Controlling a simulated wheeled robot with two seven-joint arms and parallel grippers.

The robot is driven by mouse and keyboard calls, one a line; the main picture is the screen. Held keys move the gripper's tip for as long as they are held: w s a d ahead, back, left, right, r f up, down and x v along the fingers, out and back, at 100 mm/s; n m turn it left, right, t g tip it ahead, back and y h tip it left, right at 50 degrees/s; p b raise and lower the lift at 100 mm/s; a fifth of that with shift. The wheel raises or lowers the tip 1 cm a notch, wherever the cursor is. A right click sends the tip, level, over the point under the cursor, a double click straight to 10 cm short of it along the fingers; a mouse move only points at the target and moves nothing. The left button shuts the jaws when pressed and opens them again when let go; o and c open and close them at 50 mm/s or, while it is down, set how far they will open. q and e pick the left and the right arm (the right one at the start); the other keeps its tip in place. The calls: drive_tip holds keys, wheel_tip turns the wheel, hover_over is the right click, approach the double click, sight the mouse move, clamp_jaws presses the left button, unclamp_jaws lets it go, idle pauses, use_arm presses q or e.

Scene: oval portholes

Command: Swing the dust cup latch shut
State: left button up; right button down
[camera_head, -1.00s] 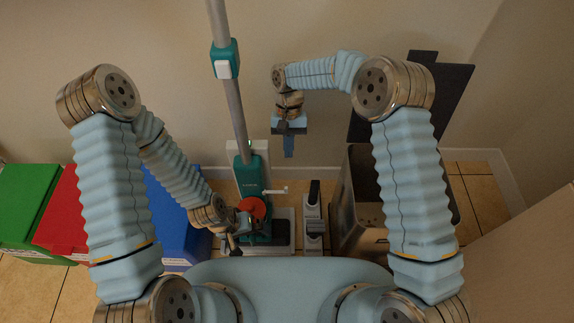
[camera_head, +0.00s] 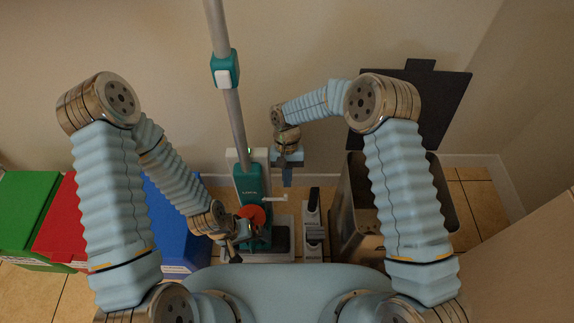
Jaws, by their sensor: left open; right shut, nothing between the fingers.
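The stick vacuum's teal body (camera_head: 252,184) stands upright on its base, with a grey tube rising from it. A red-orange round part (camera_head: 252,213) shows low on its front; I cannot tell if it is the dust cup lid. A thin white lever (camera_head: 273,198), possibly the latch, sticks out to the right of the body. My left gripper (camera_head: 241,240) is open beside the red-orange part, partly hidden by my own wrist; contact is unclear. My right gripper (camera_head: 287,177) is shut and empty, pointing down just above and right of the white lever's end, seemingly apart from it.
Blue (camera_head: 178,230), red (camera_head: 64,227) and green (camera_head: 27,212) bins stand at the left. A black and grey stand (camera_head: 312,225) is right of the vacuum. A metal bin (camera_head: 343,215) with its dark lid (camera_head: 440,100) raised stands further right.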

drive_tip(key=shift+s+f, duration=0.25)
drive_tip(key=shift+f, duration=0.45)
